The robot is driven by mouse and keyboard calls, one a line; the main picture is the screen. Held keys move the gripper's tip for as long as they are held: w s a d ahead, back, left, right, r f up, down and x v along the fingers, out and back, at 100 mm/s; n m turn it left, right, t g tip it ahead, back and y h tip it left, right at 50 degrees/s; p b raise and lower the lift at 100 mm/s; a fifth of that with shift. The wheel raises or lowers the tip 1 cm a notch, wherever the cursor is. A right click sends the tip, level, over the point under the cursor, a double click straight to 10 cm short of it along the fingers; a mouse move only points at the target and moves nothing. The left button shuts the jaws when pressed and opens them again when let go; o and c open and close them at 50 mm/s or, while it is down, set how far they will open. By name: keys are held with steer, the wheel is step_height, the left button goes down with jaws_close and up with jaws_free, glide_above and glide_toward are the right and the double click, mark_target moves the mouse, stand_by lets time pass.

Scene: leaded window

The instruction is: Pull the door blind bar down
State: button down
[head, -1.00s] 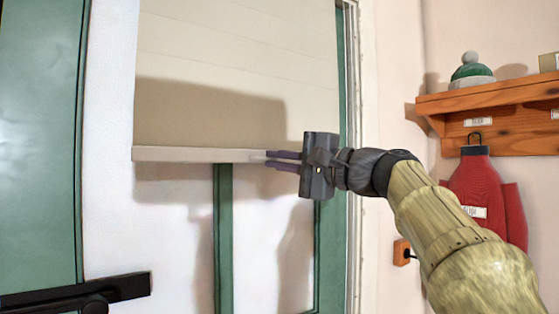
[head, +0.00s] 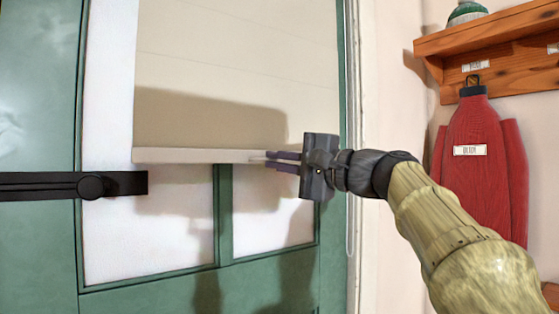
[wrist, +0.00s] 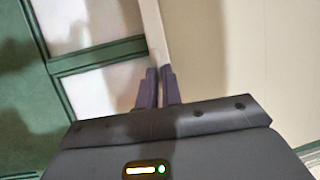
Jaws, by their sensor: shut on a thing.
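The blind bar (head: 200,156) is a pale strip along the lower edge of the beige door blind (head: 240,70). It runs level across the glass, above the door's lower crosspiece. My gripper (head: 268,160) is shut on the bar near its right end. In the wrist view the two dark purple fingers (wrist: 160,74) pinch the bar (wrist: 153,30), which runs up and away from them. The part of the bar between the fingers is hidden.
A black door handle (head: 75,185) crosses the green door frame (head: 35,100) at left. At right, a wooden shelf (head: 500,45) holds a green hat, and a red garment (head: 480,150) hangs below it. The pale glass below the bar is clear.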

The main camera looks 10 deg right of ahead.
step_height(320, 180, down, 25)
steer(key=b, duration=2.1)
steer(key=shift+b, duration=0.4)
steer(key=shift+f, duration=0.15)
steer(key=c, duration=2)
jaws_free()
steer(key=o, duration=0.4)
steer(key=shift+o, duration=0.2)
